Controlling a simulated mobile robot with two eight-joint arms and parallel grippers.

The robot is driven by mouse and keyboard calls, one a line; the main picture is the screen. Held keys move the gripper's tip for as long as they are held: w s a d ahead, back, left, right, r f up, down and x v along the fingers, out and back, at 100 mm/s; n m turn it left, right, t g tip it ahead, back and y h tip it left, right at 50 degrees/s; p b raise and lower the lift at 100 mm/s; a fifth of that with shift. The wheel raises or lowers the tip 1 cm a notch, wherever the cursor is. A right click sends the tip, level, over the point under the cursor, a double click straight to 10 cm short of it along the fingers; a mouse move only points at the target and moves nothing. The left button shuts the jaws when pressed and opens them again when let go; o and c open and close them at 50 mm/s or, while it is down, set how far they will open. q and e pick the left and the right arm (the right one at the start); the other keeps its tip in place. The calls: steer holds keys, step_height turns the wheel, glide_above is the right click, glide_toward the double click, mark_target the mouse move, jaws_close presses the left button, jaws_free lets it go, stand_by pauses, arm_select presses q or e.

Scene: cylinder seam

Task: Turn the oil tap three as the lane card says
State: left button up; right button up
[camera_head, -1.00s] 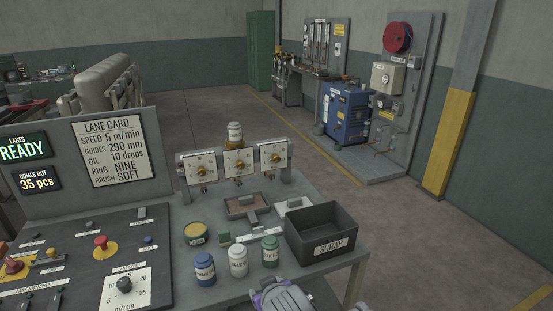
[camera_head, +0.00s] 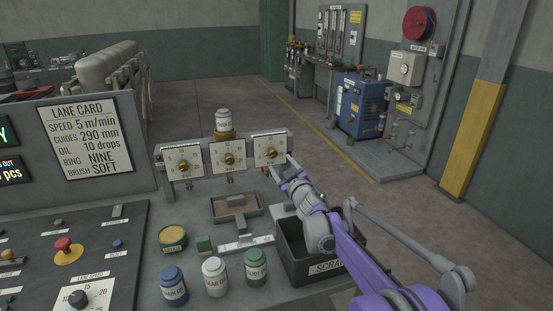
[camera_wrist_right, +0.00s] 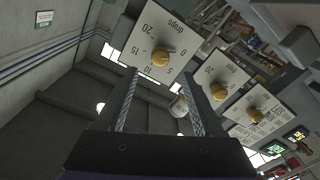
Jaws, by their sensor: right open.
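The lane card (camera_head: 90,137) at the left reads "OIL 10 drops". Three square dials with yellow knobs stand in a row on a grey rail. The rightmost tap dial (camera_head: 270,150) has my right gripper (camera_head: 287,169) just in front of and below it. In the right wrist view the nearest dial (camera_wrist_right: 175,32) is marked 0 to 20 drops. Its yellow knob (camera_wrist_right: 160,56) appears between the tips of my open, empty right gripper (camera_wrist_right: 160,75), with no visible contact. The knob's exact setting is hard to read. My left gripper is out of view.
A dark scrap bin (camera_head: 294,257) stands under my right arm. Blue (camera_head: 173,286), white (camera_head: 215,277) and green (camera_head: 256,267) jars stand at the front. A brown tray (camera_head: 222,207) lies below the dials. A white-lidded oil jar (camera_head: 223,121) stands behind the middle dial.

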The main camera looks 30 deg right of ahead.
mark_target(274, 154)
steer(key=w, duration=0.2)
steer(key=w+d, duration=0.1)
steer(key=w, duration=0.2)
steer(key=w+p, duration=0.1)
steer(key=w, duration=0.1)
steer(key=shift+w+d, duration=0.25)
jaws_close()
